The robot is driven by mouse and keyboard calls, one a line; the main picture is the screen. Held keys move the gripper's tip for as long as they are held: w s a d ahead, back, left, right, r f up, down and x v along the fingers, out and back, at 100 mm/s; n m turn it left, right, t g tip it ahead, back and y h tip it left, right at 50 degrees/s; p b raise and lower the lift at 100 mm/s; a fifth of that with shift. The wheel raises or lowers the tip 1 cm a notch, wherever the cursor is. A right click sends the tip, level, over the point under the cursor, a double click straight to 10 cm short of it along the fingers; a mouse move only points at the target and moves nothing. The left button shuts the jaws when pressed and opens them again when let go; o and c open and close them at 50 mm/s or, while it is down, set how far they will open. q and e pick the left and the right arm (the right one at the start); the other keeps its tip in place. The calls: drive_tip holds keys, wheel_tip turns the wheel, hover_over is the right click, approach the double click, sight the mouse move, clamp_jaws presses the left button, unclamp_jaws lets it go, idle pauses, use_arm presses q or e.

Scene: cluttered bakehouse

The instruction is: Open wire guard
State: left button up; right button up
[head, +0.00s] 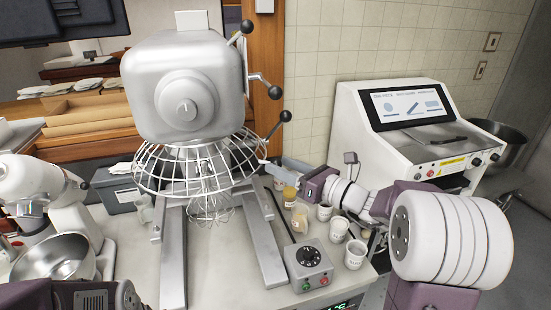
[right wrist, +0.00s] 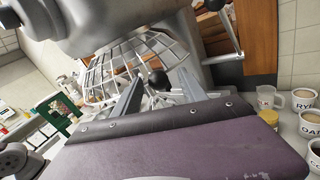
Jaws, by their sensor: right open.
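The wire guard (head: 160,172) is a silver cage of bars under the big grey mixer head (head: 185,85). It curves around the front, above a wire whisk (head: 210,207). A lever with a black ball knob (head: 286,116) rises at the guard's right side. My right gripper (head: 272,166) is open at the guard's right edge. In the right wrist view its two fingers (right wrist: 158,92) point at the guard (right wrist: 135,65), with a black ball knob (right wrist: 158,78) showing between them. I cannot tell whether they touch it.
Several labelled cups (head: 338,228) and jars (head: 299,219) stand below my right arm. A grey control box (head: 308,265) sits in front. A white machine (head: 420,125) stands at right, a metal bowl (head: 55,260) at left. Two more knobbed levers (head: 275,92) are above the guard.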

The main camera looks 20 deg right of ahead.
drive_tip(key=shift+w+a+r, duration=0.2)
drive_tip(key=shift+w+a, duration=0.4)
drive_tip(key=shift+a, duration=0.1)
drive_tip(key=shift+w+f, duration=0.15)
drive_tip(key=shift+w, duration=0.15)
drive_tip(key=shift+a, duration=0.1)
clamp_jaws()
drive_tip(key=shift+s, duration=0.1)
drive_tip(key=shift+r, duration=0.2)
